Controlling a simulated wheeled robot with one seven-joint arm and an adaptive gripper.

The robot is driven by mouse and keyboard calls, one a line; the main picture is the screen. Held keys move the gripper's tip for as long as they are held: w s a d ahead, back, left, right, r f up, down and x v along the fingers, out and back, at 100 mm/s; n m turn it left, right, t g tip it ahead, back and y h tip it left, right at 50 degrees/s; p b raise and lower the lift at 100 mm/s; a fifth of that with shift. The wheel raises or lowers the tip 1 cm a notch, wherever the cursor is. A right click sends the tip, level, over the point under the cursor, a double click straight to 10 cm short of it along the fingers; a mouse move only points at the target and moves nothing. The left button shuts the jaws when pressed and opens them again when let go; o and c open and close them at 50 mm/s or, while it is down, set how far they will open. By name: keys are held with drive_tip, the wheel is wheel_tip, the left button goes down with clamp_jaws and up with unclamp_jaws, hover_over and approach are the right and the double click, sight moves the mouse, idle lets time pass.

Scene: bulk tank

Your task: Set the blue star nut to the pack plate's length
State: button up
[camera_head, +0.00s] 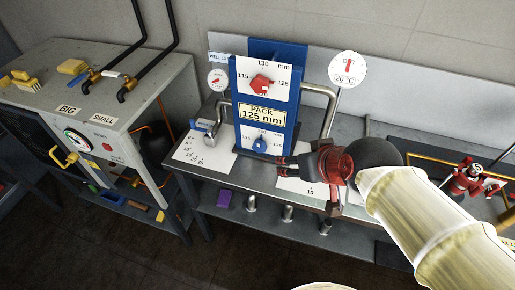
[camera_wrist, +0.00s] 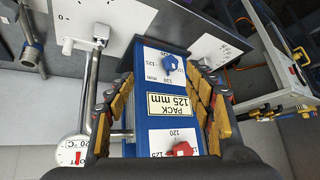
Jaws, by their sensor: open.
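The blue star nut (camera_head: 261,144) sits on the lower white dial of a blue upright block; it also shows in the wrist view (camera_wrist: 170,64). The numbers around it are small and its exact setting cannot be read surely. The pack plate (camera_head: 260,113) above it reads PACK 125 mm and appears inverted in the wrist view (camera_wrist: 171,101). My gripper (camera_head: 283,161) is open and empty, just right of the blue nut in the head view. In the wrist view its fingers (camera_wrist: 164,82) stand either side of the block, apart from the nut.
A red star nut (camera_head: 261,84) is on the upper dial. Bent pipes flank the block (camera_head: 243,131), with a round gauge (camera_head: 347,69) upper right. White sheets lie on the steel bench (camera_head: 222,174). A cabinet (camera_head: 60,90) stands left; a red device (camera_head: 467,181) is at right.

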sight(258, 148)
drive_tip(key=w+a+f+n+t+p, duration=0.1)
drive_tip(key=w+a+f+t, duration=0.2)
drive_tip(key=w+a, duration=0.45)
drive_tip(key=w+a+f+n+t, duration=0.1)
drive_tip(key=w+a+f+t, duration=0.15)
drive_tip(key=w+a, duration=0.55)
drive_tip(key=s+d+f+t+h, duration=0.1)
drive_tip(key=f+h, duration=0.1)
drive_tip(key=f, duration=0.1)
drive_tip(key=s+d+f+n+t+h, duration=0.1)
drive_tip(key=s+f+h, duration=0.1)
drive_tip(key=f+h, duration=0.1)
drive_tip(key=s+d+f+n+t+h+p, duration=0.1)
drive_tip(key=f+h, duration=0.2)
drive_tip(key=f, duration=0.1)
drive_tip(key=shift+s+d+f+t, duration=0.2)
drive_tip(key=shift+s+f+t, duration=0.05)
drive_tip(key=shift+f+t, duration=0.1)
drive_tip(key=shift+s+d+n+h, duration=0.15)
drive_tip(key=shift+n+h, duration=0.15)
drive_tip(key=shift+b+x, duration=1.15)
drive_tip(key=shift+x, duration=2.7)
drive_tip(key=shift+r, duration=0.15)
drive_tip(key=shift+c, duration=1.3)
drive_tip(key=c, duration=0.8)
drive_tip(key=shift+c, duration=0.4)
